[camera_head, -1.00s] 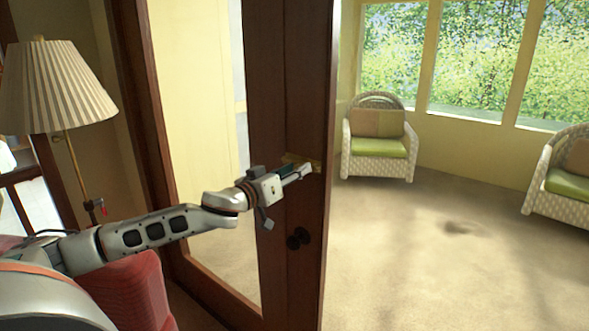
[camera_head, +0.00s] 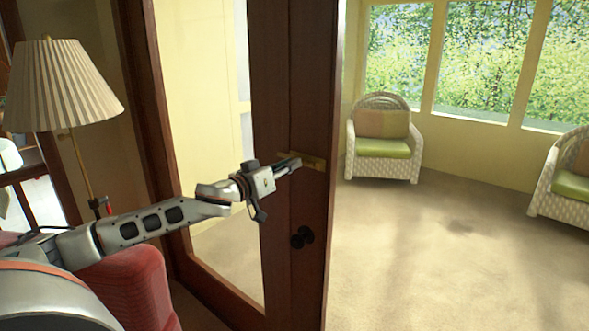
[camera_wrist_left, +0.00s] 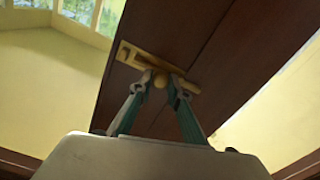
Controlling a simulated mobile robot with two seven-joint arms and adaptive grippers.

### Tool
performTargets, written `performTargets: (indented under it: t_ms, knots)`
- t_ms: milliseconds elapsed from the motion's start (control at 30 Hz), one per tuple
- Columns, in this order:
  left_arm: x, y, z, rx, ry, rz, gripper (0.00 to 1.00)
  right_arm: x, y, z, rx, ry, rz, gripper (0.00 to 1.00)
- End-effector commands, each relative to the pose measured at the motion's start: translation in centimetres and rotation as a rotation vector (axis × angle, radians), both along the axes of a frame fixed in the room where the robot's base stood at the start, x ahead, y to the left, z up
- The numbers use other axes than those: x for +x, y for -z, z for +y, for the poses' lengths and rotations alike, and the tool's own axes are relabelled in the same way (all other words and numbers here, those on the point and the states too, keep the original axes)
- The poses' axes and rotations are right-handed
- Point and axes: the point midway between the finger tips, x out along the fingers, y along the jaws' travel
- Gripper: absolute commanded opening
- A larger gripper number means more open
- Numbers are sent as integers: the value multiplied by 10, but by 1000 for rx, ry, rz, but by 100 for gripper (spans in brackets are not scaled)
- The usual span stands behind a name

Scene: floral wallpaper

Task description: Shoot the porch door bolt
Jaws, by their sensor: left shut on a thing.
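The porch door (camera_head: 288,100) is dark brown wood with a glass pane, and open room shows past its right edge. The brass bolt (camera_head: 315,163) is mounted on the door near that edge, above a dark round door knob (camera_head: 302,237). My left gripper (camera_head: 296,162) reaches the bolt from the left and covers part of it. In the left wrist view the fingers are closed around the small round knob of the bolt (camera_wrist_left: 160,80), with the brass plate (camera_wrist_left: 135,56) showing beyond them. My right gripper is not in view.
A pleated lamp (camera_head: 62,85) and a red chair (camera_head: 125,280) stand at the left near my arm. Wicker chairs with green cushions (camera_head: 383,147) stand by the windows at the back. The carpet (camera_head: 450,260) right of the door is clear.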

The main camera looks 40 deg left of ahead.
Motion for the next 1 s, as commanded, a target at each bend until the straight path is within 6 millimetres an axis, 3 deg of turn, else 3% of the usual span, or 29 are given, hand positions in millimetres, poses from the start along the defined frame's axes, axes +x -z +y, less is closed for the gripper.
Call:
performTargets:
  t_ms: [133, 167, 200, 233, 667, 1000]
  knots:
    - [1, -2, 5, 7, -11, -1, 0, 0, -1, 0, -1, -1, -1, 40]
    - [1, -2, 5, 7, -11, -1, 20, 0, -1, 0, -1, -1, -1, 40]
    - [1, -2, 5, 7, -13, -1, 30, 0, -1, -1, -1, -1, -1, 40]
    - [1, -2, 5, 7, -12, -2, 34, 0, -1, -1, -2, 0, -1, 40]
    - [-2, -1, 3, 4, -7, 0, 34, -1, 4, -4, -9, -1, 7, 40]
    - [-28, 1, 5, 4, -6, 2, 34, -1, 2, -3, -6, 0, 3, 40]
